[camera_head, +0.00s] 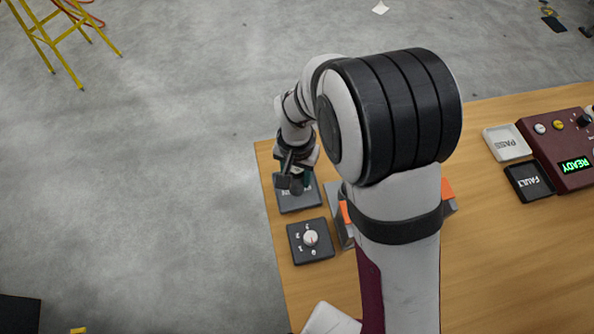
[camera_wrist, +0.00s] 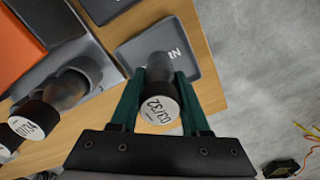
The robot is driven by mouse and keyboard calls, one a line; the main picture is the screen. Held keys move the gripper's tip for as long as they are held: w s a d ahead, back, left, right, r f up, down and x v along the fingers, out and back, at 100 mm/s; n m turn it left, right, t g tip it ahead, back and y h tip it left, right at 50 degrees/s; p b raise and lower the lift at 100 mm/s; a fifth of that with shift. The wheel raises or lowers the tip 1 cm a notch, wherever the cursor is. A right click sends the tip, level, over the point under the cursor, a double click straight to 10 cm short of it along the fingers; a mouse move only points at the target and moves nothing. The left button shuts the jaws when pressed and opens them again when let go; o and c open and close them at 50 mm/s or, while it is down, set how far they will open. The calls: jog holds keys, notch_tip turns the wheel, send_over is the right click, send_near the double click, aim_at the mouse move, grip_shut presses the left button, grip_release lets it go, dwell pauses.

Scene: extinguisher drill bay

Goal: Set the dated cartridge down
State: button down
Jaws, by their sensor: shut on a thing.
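The dated cartridge (camera_wrist: 160,104), grey with a white end marked "03/32", stands between the green fingers of my gripper (camera_wrist: 160,76) in the wrist view. My gripper is shut on it. Behind it in that view is a dark grey square pad (camera_wrist: 203,55) with partly hidden lettering. In the head view my gripper (camera_head: 292,184) is over this pad (camera_head: 300,203) near the table's left edge. The cartridge is hard to make out there. I cannot tell whether it touches the pad.
Other cartridges (camera_wrist: 72,90) sit in a grey holder with orange parts, left in the wrist view. A dial box (camera_head: 311,242) lies in front of the pad. PASS (camera_head: 507,143) and FAULT (camera_head: 529,181) trays and a READY panel (camera_head: 560,150) are at right.

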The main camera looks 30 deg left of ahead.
jog(key=shift+c, duration=1.9)
grip_release()
notch_tip(320, 180, up, 12)
jog(key=shift+r, duration=0.2)
jog(key=d+r+m, duration=0.2)
jog(key=d+r, duration=0.2)
jog(key=d, duration=0.5)
jog(key=s+d+m+y, duration=0.1)
jog(key=s+d+m, duration=0.4)
jog(key=s+d, duration=0.8)
jog(key=d, duration=0.3)
jog(key=shift+r+m+y, duration=0.15)
jog(key=shift+m+y, duration=0.25)
jog(key=shift+d, duration=0.1)
